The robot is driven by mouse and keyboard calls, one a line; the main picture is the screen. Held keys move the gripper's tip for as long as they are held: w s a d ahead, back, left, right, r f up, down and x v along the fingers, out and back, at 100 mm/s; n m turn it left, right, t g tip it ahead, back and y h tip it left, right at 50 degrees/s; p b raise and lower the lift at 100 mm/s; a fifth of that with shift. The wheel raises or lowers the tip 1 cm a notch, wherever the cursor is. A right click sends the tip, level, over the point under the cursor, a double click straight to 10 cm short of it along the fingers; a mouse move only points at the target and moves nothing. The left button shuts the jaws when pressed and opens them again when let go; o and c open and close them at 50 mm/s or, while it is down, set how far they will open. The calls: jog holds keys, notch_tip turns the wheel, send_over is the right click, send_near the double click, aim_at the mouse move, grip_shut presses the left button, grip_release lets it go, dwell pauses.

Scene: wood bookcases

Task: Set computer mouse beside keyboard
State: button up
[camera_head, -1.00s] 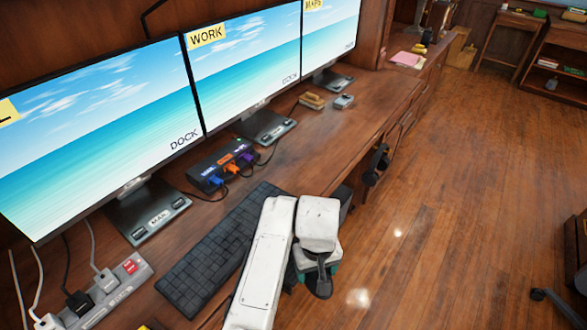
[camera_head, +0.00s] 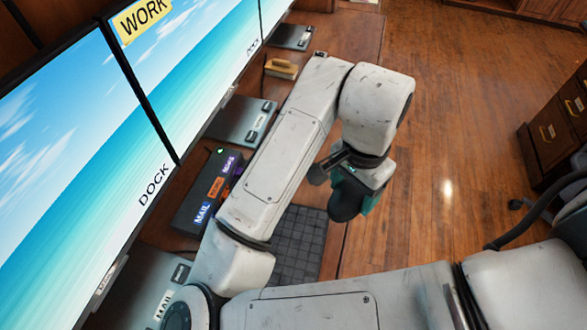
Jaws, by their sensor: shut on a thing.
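The dark keyboard (camera_head: 298,240) lies on the wooden desk, partly hidden behind my arm. My gripper (camera_head: 346,182) is near the desk's right edge, to the right of the keyboard's far end. It is shut on a dark rounded thing that looks like the computer mouse (camera_head: 345,204). The jaws partly cover the mouse, and I cannot tell how high it is above the desk or whether it touches it.
Monitors stand along the desk's left side on grey bases (camera_head: 243,122). A labelled black box (camera_head: 205,197) sits between them and my arm. A yellow-topped item (camera_head: 282,68) lies farther up the desk. Open floor (camera_head: 450,120) and a drawer cabinet (camera_head: 560,125) are at right.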

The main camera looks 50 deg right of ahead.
jog(key=w+d+f, duration=0.2)
jog(key=w, duration=0.1)
jog(key=w+d+f, duration=0.2)
jog(key=w+f, duration=0.1)
jog(key=w, duration=0.1)
jog(key=w+d+f, duration=0.2)
jog(key=w+f, duration=0.1)
jog(key=w, duration=0.1)
jog(key=shift+d+f, duration=0.15)
jog(key=shift+d, duration=0.05)
jog(key=shift+w+d+f, duration=0.25)
jog(key=shift+w+f, duration=0.25)
jog(key=shift+f, duration=0.15)
jog(key=shift+w+f, duration=0.1)
jog(key=shift+f, duration=1.55)
jog(key=o, duration=1.1)
jog(key=shift+f, duration=0.1)
jog(key=shift+c, duration=0.2)
notch_tip(320, 180, up, 12)
jog(key=shift+w, duration=0.2)
